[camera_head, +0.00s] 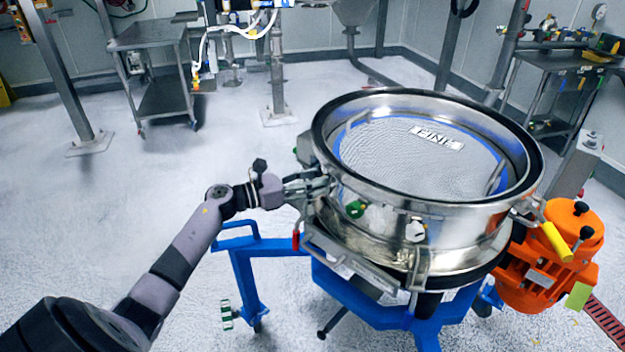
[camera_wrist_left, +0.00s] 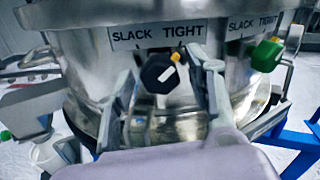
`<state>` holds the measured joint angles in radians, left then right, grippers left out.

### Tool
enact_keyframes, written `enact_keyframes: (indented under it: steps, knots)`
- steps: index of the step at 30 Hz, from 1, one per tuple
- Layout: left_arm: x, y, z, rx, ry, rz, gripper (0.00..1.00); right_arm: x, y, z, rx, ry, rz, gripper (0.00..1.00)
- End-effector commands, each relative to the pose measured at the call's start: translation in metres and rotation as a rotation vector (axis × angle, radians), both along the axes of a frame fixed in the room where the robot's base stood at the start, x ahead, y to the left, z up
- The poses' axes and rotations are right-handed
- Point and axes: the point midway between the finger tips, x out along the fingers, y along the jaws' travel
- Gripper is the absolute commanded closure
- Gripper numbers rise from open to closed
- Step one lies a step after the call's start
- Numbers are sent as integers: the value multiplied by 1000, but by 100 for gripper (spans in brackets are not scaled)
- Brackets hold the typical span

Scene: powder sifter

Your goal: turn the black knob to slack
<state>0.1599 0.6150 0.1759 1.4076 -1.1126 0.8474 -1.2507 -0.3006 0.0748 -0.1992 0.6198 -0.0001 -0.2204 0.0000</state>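The black knob (camera_wrist_left: 160,74) is on the side of the steel sifter (camera_head: 440,225), below a label (camera_wrist_left: 155,33) reading SLACK and TIGHT. A yellow mark at its upper right points toward TIGHT, and a white mark shows on its face. My left gripper (camera_head: 328,186) is at the sifter's left side. In the left wrist view, its fingers (camera_wrist_left: 166,92) are apart on both sides of the black knob, with gaps showing between knob and fingers. In the head view I cannot make out the black knob near the gripper. My right gripper is not in view.
A green knob (camera_wrist_left: 267,54) under a similar label sits to the right of the black one; a white knob (camera_head: 415,230) is further along. A blue frame (camera_head: 246,280) carries the sifter. An orange motor (camera_head: 550,262) is at right. Open floor lies to the left.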

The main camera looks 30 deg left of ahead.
Motion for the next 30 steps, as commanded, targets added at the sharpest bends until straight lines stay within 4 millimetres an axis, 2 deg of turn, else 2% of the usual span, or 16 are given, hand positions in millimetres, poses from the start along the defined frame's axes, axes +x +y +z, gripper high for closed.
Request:
enact_keyframes:
  steps: [2,19,30]
  knots:
    - [0,0,0,0,0,0,58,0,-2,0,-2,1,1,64]
    - [0,1,0,0,0,0,96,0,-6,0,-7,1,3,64]
    - [-1,1,0,-49,37,0,97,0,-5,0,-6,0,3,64]
